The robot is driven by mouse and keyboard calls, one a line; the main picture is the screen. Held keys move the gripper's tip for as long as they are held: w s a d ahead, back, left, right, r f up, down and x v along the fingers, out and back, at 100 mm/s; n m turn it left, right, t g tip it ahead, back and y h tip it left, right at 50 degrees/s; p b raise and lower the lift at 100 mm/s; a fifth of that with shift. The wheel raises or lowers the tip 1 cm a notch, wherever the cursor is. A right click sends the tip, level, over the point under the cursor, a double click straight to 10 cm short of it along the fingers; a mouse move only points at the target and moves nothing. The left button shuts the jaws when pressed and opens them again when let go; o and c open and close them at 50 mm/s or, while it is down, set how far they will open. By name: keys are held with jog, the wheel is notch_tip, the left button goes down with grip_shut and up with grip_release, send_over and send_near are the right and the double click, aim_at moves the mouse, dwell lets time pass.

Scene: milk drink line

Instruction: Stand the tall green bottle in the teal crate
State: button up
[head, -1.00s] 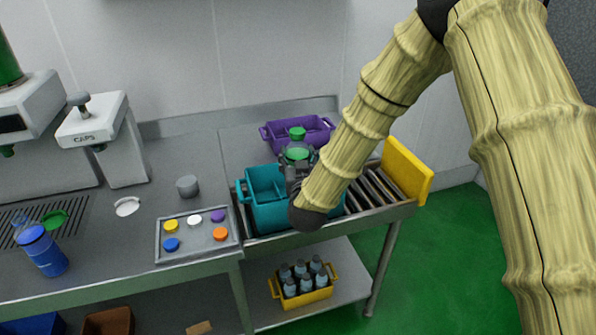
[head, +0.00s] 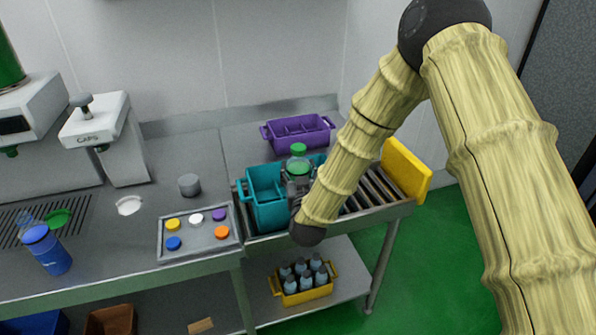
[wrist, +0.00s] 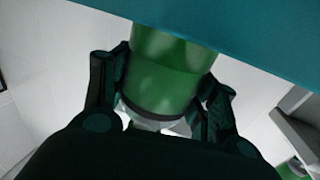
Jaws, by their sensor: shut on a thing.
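The tall green bottle (head: 299,166) is upright at the teal crate (head: 266,214), its green cap on top. My gripper (head: 299,184) is shut around its upper part. In the wrist view, the fingers sit on both sides of the green bottle (wrist: 163,75). A teal wall (wrist: 240,30) covers the bottle's lower end there. In the head view, my gripper and arm hide the lower bottle and the crate's right part, so I cannot tell whether its base touches the crate floor.
The crate stands on a roller conveyor with a yellow end plate (head: 407,171). A purple crate (head: 273,137) is behind. A tray of coloured caps (head: 190,246) and a grey cylinder (head: 189,185) are to the left. A blue bottle (head: 50,256) stands far left.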

jog(key=shift+f+b, duration=0.55)
jog(key=shift+f, duration=0.05)
jog(key=o, duration=1.4)
jog(key=shift+o, duration=0.2)
jog(key=shift+r+p, duration=0.75)
jog(key=shift+r, duration=0.1)
jog(key=s+d+b, duration=0.1)
jog(key=s+b, duration=0.3)
jog(key=s, duration=0.8)
jog(key=shift+f, duration=0.25)
